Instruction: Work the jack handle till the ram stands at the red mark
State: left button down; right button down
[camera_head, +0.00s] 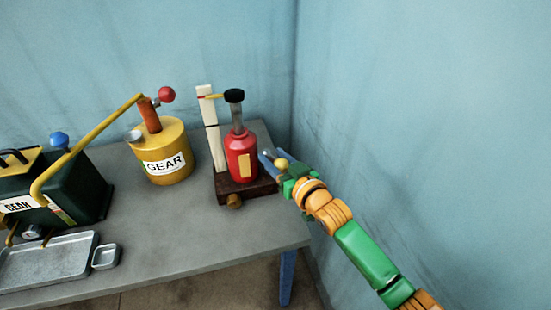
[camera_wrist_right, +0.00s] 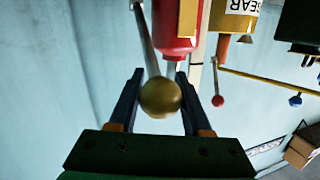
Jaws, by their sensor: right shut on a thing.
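The red bottle jack (camera_head: 241,160) stands upright on a dark wooden base (camera_head: 238,188) near the table's right end. Its grey ram (camera_head: 237,117) stands well out of the body under a black cap (camera_head: 234,95). A yellow pointer (camera_head: 217,96) runs from the cap to the white post (camera_head: 214,140). Red shows where it meets the post near the top; I cannot tell pointer tip from mark. My right gripper (camera_head: 271,158) is shut on the jack handle, beside the jack. The handle's brass knob (camera_wrist_right: 160,97) shows at the fingers in the right wrist view.
A yellow GEAR can (camera_head: 164,165) with a red-knobbed pump stands left of the jack. A dark green GEAR box (camera_head: 75,190), a metal tray (camera_head: 50,262) and a small dish (camera_head: 105,257) are further left. Blue walls stand behind and to the right.

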aim_at(286, 170)
jog(key=c, duration=0.5)
grip_release()
jog(key=shift+w, duration=0.1)
jog(key=shift+o, duration=0.7)
jog(key=shift+w+a+f, duration=0.1)
jog(key=shift+w, duration=0.05)
jog(key=shift+b+v, duration=0.3)
jog(key=shift+v, duration=3.15)
